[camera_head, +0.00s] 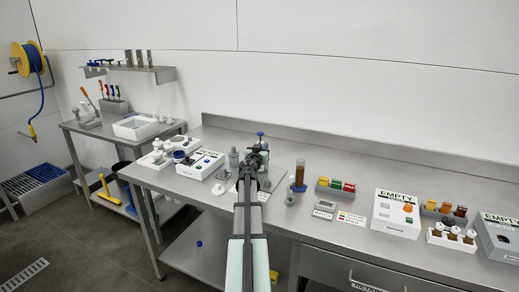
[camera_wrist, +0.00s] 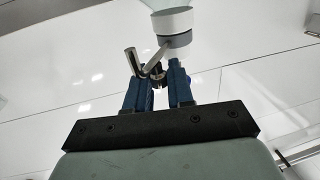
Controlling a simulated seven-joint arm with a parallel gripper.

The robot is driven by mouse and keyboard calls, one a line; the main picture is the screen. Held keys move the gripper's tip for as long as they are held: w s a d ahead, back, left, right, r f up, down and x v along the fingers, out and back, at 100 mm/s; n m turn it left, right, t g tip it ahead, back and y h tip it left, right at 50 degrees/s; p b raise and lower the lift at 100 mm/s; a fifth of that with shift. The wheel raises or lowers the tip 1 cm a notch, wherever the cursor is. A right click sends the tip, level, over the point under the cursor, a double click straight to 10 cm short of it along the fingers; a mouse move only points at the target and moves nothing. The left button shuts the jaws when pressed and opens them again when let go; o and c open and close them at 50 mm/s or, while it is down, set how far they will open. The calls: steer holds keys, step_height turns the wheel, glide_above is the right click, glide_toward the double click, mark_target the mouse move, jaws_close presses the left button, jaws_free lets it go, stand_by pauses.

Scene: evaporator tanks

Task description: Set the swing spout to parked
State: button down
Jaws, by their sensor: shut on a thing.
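In the wrist view my gripper (camera_wrist: 158,84) has its two blue fingers close together on a thin metal piece, which looks like part of the swing spout (camera_wrist: 132,62). The spout is a grey metal tube with a bent end, reaching left from a white and grey cylinder (camera_wrist: 173,22) above the fingertips. In the head view my gripper (camera_head: 255,160) is at the middle of the steel bench, in front of a fixture with a blue top (camera_head: 260,134). My arm hides most of the spout there, and I cannot read its position marks.
Left of my arm stand a white box with a green button (camera_head: 202,165) and a grey bottle (camera_head: 234,157). To the right are a brown cylinder on a blue base (camera_head: 299,175), a small grey device (camera_head: 325,208) and a white box marked EMPTY (camera_head: 393,213). The bench front right of my arm has bare room.

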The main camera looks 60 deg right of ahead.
steer(key=shift+s+d+n+t, duration=0.2)
steer(key=shift+n+t, duration=0.3)
steer(key=shift+t, duration=0.3)
steer(key=shift+r, duration=0.1)
steer(key=c, duration=1.1)
jaws_free()
steer(key=v, duration=1.3)
steer(key=shift+s+a+r, duration=0.15)
steer(key=shift+s+a, duration=0.15)
steer(key=shift+a, duration=0.05)
steer(key=shift+c, duration=0.3)
